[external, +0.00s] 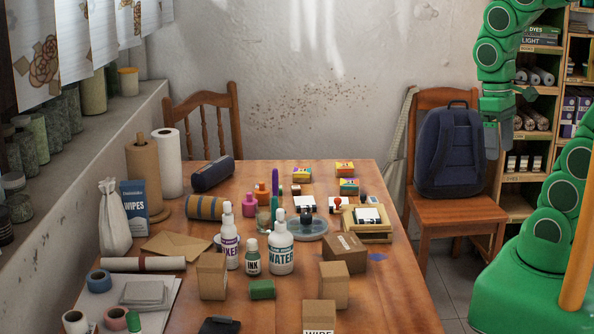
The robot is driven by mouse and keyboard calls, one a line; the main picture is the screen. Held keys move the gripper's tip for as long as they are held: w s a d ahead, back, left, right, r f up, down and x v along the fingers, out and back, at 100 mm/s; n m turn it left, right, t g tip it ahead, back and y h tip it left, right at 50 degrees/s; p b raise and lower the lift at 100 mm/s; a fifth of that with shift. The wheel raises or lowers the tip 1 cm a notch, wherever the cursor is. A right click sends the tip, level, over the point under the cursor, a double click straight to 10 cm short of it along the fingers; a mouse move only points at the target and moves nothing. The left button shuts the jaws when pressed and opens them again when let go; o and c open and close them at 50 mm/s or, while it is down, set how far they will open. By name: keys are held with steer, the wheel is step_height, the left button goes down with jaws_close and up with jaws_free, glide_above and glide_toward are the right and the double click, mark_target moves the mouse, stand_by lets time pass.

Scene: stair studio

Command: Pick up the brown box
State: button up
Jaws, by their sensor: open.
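Several brown cardboard boxes stand on the wooden table (400,290), and I cannot tell which one is meant. A low brown box (344,253) with a printed side sits right of the middle. An upright brown box (334,287) stands in front of it. Another upright brown box (212,277) stands to the left. One more box (319,312) with a label is at the front, cut off by the picture's lower edge. My gripper (498,142) is open and empty, high at the right in front of the shelves, apart from all the boxes.
White bottles (281,252) and a small ink bottle (252,258) stand between the boxes. A green roll (262,290) lies near them. A chair with a blue backpack (450,150) is behind the table's right side. The table's front right is clear.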

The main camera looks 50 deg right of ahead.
steer(key=o, duration=0.3)
steer(key=w+a+f+n, duration=0.3)
steer(key=w+a, duration=0.2)
steer(key=w, duration=0.4)
steer(key=n+t, duration=0.2)
steer(key=n, duration=0.5)
glide_above(334, 269)
steer(key=f, duration=1.5)
steer(key=shift+d+f, duration=0.25)
steer(key=shift+f, duration=0.05)
steer(key=shift+a+f, duration=0.35)
steer(key=shift+a, duration=0.05)
steer(key=shift+d+f, duration=0.15)
steer(key=shift+f, duration=3.65)
